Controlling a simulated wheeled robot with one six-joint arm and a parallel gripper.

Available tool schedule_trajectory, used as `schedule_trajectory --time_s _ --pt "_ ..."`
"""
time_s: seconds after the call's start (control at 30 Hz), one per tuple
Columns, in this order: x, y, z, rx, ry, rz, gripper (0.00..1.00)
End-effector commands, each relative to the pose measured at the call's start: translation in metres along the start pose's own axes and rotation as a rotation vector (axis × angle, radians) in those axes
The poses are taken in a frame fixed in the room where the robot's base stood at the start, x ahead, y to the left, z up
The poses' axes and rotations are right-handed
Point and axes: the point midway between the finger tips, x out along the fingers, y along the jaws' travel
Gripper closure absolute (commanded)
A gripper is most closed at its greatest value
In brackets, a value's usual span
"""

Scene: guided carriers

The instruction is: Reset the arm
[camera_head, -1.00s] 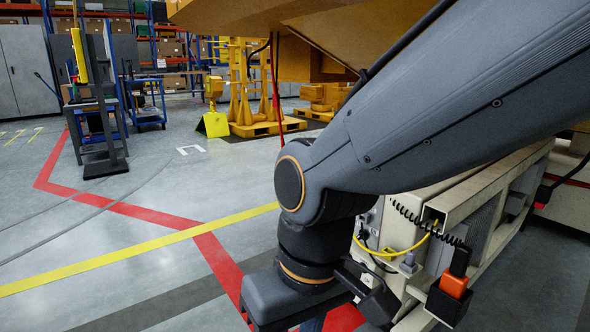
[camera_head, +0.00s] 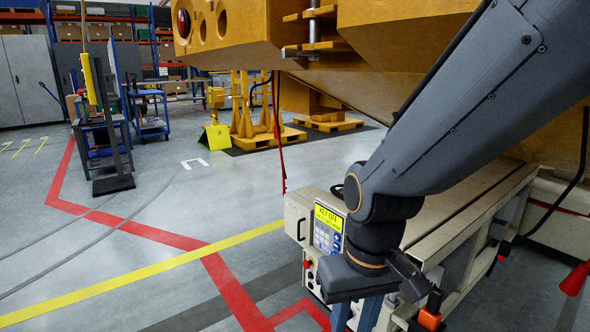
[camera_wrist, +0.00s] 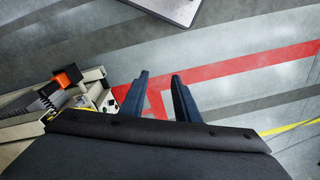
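My arm comes in from the upper right of the head view and bends down at a round joint, with the wrist in front of a beige carrier (camera_head: 470,215). My gripper (camera_head: 355,317) hangs below the wrist, its blue fingers partly cut off by the bottom edge. In the wrist view my gripper (camera_wrist: 160,80) shows two blue fingers well apart, with only floor and red tape between them. It holds nothing. The carrier's control box (camera_head: 327,232), with a yellow display and keypad, shows just left of the wrist.
A large yellow structure (camera_head: 400,40) overhangs the carrier and my arm. An orange connector (camera_head: 430,318) sits near the gripper on the right and shows in the wrist view (camera_wrist: 67,77). Floor (camera_head: 130,265) with red and yellow lines is open at left. Carts (camera_head: 100,135) stand farther back.

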Motion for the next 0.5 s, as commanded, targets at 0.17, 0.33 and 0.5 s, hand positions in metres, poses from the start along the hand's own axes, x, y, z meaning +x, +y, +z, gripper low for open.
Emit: schedule_trajectory --time_s 0.17,0.33,0.5 --pt "-0.043 0.022 0.009 0.069 -0.008 0.016 0.71" --pt "-0.075 0.043 0.019 0.130 -0.016 0.029 0.71" --pt "-0.105 0.064 0.030 0.189 -0.024 0.041 0.71"
